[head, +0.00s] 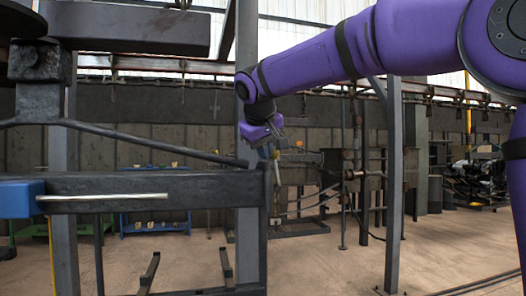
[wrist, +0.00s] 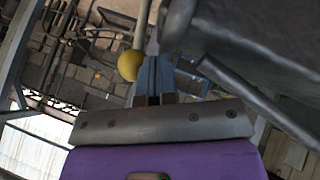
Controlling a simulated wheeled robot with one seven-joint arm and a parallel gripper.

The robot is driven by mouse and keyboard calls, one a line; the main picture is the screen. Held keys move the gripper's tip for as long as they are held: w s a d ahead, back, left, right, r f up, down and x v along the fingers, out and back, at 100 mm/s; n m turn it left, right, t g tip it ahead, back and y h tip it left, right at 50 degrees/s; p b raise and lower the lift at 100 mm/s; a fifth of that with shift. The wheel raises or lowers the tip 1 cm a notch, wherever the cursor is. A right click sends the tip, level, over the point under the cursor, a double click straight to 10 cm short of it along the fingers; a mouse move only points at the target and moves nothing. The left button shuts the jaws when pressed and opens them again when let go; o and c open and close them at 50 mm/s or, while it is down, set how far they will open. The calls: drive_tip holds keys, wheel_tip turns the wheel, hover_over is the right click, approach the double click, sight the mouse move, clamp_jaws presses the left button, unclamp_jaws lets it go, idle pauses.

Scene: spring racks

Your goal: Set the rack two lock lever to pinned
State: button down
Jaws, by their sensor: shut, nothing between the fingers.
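My gripper (head: 269,150) is at the end of the purple arm, near the right end of a dark horizontal rack beam (head: 160,187) in the head view. In the wrist view my gripper (wrist: 154,68) has its blue-grey fingers together with nothing between them. A yellow ball knob (wrist: 130,65) on a pale rod shows just left of the fingertips; it looks like the lever's handle. I cannot tell whether the fingers touch it. The lever's pivot and its setting are not clear in either view.
A blue block (head: 20,199) and a pale metal rod (head: 102,197) are on the left part of the beam. A grey post (head: 247,100) stands behind it by my gripper. Another grey post (head: 393,190) stands to the right. Bare floor (head: 330,262) shows at lower right.

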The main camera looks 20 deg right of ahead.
drive_tip(key=shift+d, duration=0.1)
drive_tip(key=shift+d+r+y, duration=0.15)
drive_tip(key=shift+d+y, duration=0.1)
drive_tip(key=shift+y, duration=0.05)
drive_tip(key=shift+d, duration=0.1)
drive_tip(key=shift+d+r+m+y, duration=0.25)
drive_tip(key=shift+d+m+y, duration=0.05)
drive_tip(key=shift+d+y, duration=0.3)
drive_tip(key=d+m+y, duration=0.2)
drive_tip(key=d+y, duration=0.4)
drive_tip(key=d, duration=0.1)
drive_tip(key=shift+d+f, duration=0.3)
drive_tip(key=shift+f, duration=0.15)
drive_tip(key=shift+s, duration=0.1)
